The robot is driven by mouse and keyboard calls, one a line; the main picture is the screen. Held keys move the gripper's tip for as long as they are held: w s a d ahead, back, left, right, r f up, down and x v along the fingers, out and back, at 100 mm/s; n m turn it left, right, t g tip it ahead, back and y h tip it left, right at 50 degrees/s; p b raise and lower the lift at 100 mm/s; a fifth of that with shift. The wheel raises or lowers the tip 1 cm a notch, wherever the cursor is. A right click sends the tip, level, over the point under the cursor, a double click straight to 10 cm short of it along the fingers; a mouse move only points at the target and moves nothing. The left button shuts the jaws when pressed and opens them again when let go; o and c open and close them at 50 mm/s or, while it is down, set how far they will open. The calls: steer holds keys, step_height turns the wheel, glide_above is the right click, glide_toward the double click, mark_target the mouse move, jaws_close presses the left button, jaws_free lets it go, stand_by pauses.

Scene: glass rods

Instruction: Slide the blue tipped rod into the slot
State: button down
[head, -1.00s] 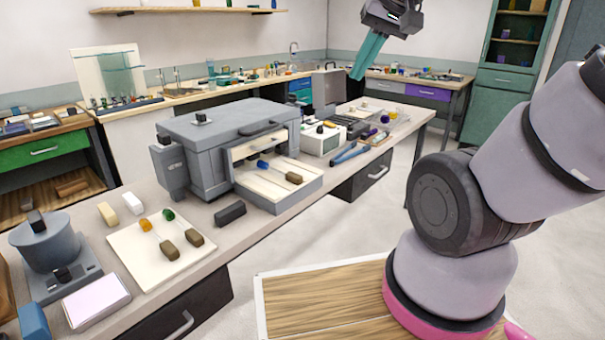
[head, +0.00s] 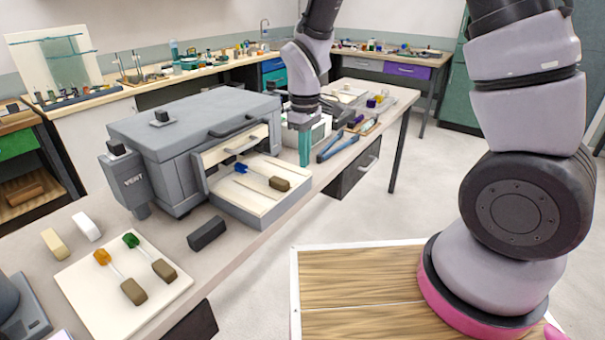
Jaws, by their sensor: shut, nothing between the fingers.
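The blue tipped rod (head: 258,176) lies on the cream bed of the pulled-out front tray (head: 262,205) of a grey box oven. Its blue tip points up-left toward the oven and its brown handle lies toward the right front. The oven's open front (head: 236,147) shows a pale lining above the tray; which part is the slot I cannot tell. My gripper (head: 305,162) has teal fingers that point down, shut and empty. It is just right of the tray, beyond the brown handle and apart from it.
A cream board (head: 88,294) at the left front holds an orange tipped rod (head: 119,276) and a green tipped rod (head: 148,254). A dark block (head: 207,234) lies in front of the oven. Blue tongs (head: 337,147) and a white device (head: 318,131) are near my gripper.

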mark_target(262, 175)
steer(key=f, duration=0.3)
steer(key=w+a+f, duration=0.1)
steer(key=f, duration=0.2)
steer(key=w+a+f, duration=0.1)
steer(key=f, duration=0.3)
steer(key=shift+a, duration=0.15)
steer(key=shift+w+a+r, duration=0.1)
steer(key=shift+w+a, duration=0.15)
steer(key=shift+a, duration=0.2)
steer(key=w+a, duration=0.4)
steer(key=a, duration=0.1)
steer(key=w+a, duration=0.2)
steer(key=a, duration=0.1)
steer(key=shift+w+a, duration=0.25)
steer(key=shift+w, duration=0.1)
steer(key=shift+d, duration=0.1)
